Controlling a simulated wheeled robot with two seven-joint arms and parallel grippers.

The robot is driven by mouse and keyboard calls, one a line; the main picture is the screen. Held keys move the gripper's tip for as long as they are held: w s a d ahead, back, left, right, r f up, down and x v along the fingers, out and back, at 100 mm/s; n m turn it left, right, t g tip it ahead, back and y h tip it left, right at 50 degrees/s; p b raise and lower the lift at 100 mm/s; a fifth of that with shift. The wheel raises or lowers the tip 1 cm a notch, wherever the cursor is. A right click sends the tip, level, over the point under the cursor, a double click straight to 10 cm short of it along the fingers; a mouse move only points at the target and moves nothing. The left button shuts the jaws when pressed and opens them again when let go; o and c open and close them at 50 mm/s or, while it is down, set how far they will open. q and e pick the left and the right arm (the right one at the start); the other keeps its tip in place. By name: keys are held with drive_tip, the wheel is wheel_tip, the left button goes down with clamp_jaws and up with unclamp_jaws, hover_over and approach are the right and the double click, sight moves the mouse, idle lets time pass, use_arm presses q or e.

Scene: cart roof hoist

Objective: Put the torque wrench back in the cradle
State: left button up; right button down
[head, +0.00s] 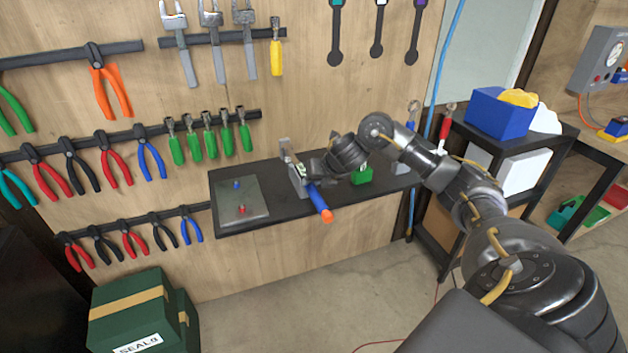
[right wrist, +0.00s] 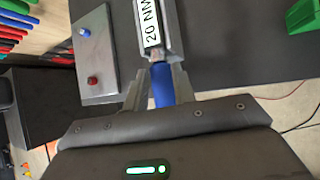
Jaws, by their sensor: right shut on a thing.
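The torque wrench has a blue handle with an orange end (head: 319,203), which sticks out past the shelf's front edge in the head view. My right gripper (head: 311,180) is shut on the blue handle (right wrist: 162,88), which lies between its two fingers (right wrist: 158,92) in the right wrist view. A grey cradle (head: 296,181) stands on the black shelf. In the right wrist view a grey channel-like piece (right wrist: 172,30) with a "20 N" label lies in line with the handle. I cannot tell whether the wrench rests fully in the cradle. My left gripper is not in view.
A grey plate (head: 255,207) with a blue and a red knob lies left on the black shelf (head: 290,222). A green block (head: 361,176) sits right of the gripper. Tools hang on the wall behind. A blue bin (head: 497,112) stands on a side table.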

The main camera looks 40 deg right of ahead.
drive_tip(key=c, duration=1.1)
unclamp_jaws()
drive_tip(key=shift+f, duration=0.2)
drive_tip(key=shift+s, duration=0.1)
drive_tip(key=p+v, duration=0.1)
drive_tip(key=v, duration=1)
drive_tip(key=shift+w, duration=0.25)
